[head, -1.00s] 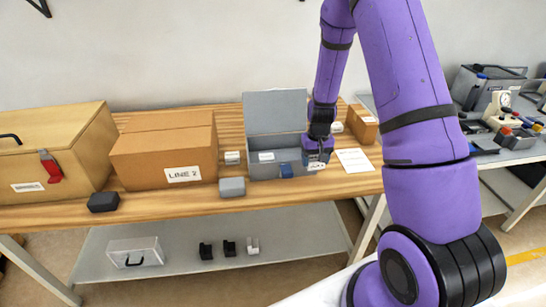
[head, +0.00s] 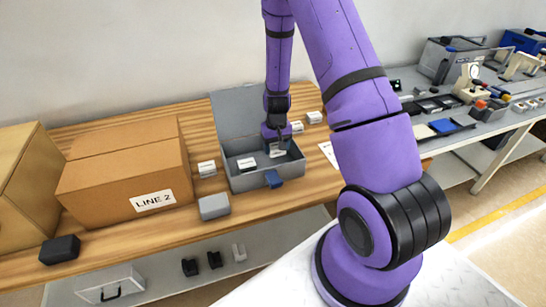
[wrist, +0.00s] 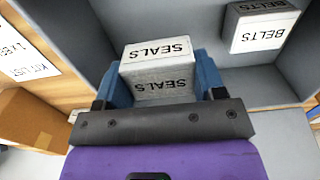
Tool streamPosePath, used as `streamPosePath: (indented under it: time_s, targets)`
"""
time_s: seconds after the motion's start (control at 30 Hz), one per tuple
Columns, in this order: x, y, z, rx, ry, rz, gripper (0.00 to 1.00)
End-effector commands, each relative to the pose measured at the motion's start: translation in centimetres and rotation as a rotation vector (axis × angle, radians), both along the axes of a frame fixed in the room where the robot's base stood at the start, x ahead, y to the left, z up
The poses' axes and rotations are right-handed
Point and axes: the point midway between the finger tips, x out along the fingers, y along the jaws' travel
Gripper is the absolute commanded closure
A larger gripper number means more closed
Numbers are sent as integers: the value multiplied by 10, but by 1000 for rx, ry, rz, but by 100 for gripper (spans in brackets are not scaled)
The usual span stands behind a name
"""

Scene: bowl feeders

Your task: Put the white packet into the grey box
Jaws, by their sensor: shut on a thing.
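My gripper (head: 277,145) is shut on a white packet (wrist: 158,72) lettered SEALS; its blue fingers (wrist: 160,88) press on both sides of it. In the head view the packet (head: 277,153) is partly hidden by the gripper, over the right part of the grey box (head: 244,184). The box's lid (head: 235,117) stands open at the back. In the wrist view the grey box wall (wrist: 284,125) and floor lie around the packet. I cannot tell whether the packet touches the floor. Another white packet lettered BELTS (wrist: 263,28) lies in the box, left of mine in the head view (head: 247,164).
A cardboard box marked LINE 2 (head: 125,185) stands left. A grey block (head: 214,207), a black block (head: 60,249) and a small white packet (head: 207,169) sit on the wooden table. More small boxes (head: 314,117) stand behind right. A paper sheet (head: 328,153) lies right of the box.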

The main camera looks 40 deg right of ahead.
Motion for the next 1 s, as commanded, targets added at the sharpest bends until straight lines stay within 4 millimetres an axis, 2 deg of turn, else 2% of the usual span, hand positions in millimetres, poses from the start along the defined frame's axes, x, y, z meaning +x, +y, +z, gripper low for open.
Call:
streamPosePath:
  time_s: [0.27,0.5,0.87,0.9,1.0]
  targets:
    - [0,-1,-19,0,0,-2,63]
    - [0,0,-48,0,0,0,63]
    - [0,0,-52,0,-1,0,63]
    - [0,0,-52,0,-1,0,34]
    - [0,0,-52,0,-1,0,11]
